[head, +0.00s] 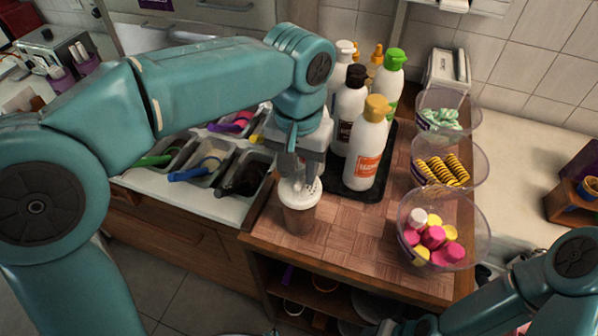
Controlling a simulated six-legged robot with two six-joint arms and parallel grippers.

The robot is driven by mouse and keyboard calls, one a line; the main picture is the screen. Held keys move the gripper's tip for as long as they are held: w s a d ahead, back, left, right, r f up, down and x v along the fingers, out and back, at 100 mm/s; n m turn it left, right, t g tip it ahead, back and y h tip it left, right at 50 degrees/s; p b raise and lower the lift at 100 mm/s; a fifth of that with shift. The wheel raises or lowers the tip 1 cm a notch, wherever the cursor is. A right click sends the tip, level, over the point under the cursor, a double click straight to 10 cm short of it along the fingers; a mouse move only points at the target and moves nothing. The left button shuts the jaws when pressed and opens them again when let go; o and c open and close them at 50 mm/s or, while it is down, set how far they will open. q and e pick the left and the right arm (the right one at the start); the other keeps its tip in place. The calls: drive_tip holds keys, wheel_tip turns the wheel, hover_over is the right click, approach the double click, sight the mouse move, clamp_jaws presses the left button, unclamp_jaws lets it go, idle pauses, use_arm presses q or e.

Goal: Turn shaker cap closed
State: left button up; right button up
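The shaker (298,217) stands upright near the front left of the wooden counter. Its body is see-through brownish and its cap (305,194) is white with small holes on top. My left gripper (297,178) points down from above, with its fingers right at the top of the cap. The fingers partly cover the cap, and I cannot tell whether they grip it or how far apart they are. My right arm comes in at the lower right corner. The fingers of my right gripper cannot be made out.
Several sauce bottles, one with an orange cap (369,150), stand on a black tray (346,187) just behind the shaker. Clear bowls of toppings, the nearest with pink and yellow pieces (434,237), line the right side. Topping bins (207,164) lie left. The counter's front middle (350,240) is free.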

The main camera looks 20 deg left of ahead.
use_arm(q)
drive_tip(key=shift+w+d+f, duration=0.1)
drive_tip(key=shift+w+f, duration=0.2)
drive_tip(key=shift+f, duration=0.55)
drive_tip(key=shift+s, duration=0.25)
drive_tip(key=shift+w, duration=0.2)
clamp_jaws()
drive_tip(key=shift+s, duration=0.1)
drive_tip(key=shift+m, duration=0.4)
drive_tip(key=shift+m+p, duration=0.35)
drive_tip(key=shift+m, duration=0.15)
